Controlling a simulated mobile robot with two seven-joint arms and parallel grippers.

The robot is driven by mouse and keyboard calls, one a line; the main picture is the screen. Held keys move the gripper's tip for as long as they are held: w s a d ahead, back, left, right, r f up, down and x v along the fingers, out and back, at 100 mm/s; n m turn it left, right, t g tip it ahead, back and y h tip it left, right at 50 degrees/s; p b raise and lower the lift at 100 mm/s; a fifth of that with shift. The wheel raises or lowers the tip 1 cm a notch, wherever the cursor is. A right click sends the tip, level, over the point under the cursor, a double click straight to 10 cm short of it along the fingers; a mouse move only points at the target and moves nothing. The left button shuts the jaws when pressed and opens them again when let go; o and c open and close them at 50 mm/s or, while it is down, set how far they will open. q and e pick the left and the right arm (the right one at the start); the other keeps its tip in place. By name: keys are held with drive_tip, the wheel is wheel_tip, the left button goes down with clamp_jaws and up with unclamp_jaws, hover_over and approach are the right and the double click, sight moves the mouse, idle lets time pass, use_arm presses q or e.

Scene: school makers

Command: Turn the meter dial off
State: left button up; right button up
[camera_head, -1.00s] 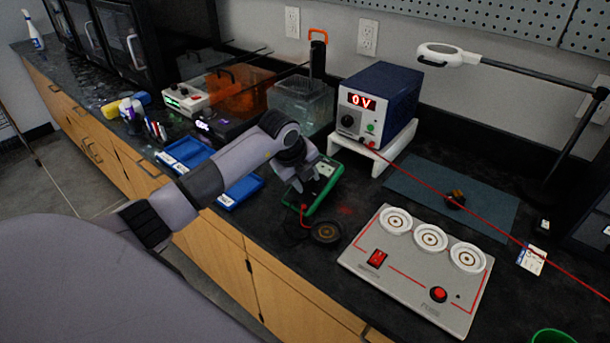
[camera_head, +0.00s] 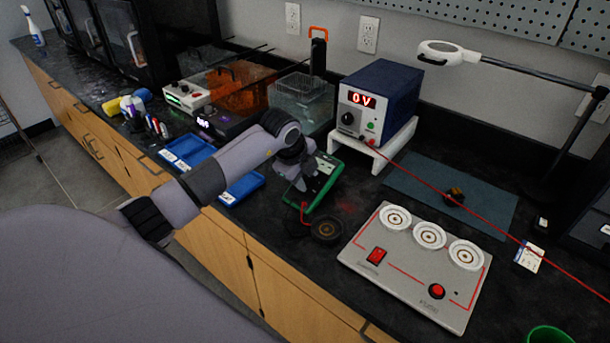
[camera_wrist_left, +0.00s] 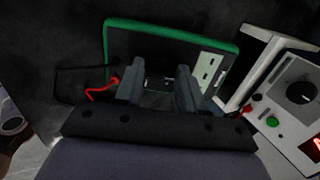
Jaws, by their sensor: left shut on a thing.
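The green-edged meter (camera_head: 324,190) lies on the black counter left of the power supply. It also shows in the left wrist view (camera_wrist_left: 180,27). My left gripper (camera_head: 303,182) is over the meter's face from above. In the left wrist view its two fingers (camera_wrist_left: 160,84) reach down to the middle of the meter with a small gap between them, shut on the dial area. The dial itself is mostly hidden between the fingers, so its setting cannot be read. My right gripper is not in view.
A blue power supply (camera_head: 383,92) showing 0 V stands on a white stand (camera_head: 378,158) just right of the meter. A grey panel (camera_head: 405,285) with three round sockets lies to the front right. Blue trays (camera_head: 240,188) lie to the left. A red wire crosses the right side.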

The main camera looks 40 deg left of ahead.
use_arm(q)
drive_tip(key=o, duration=1)
drive_tip(key=shift+o, duration=0.2)
drive_tip(key=v, duration=0.7)
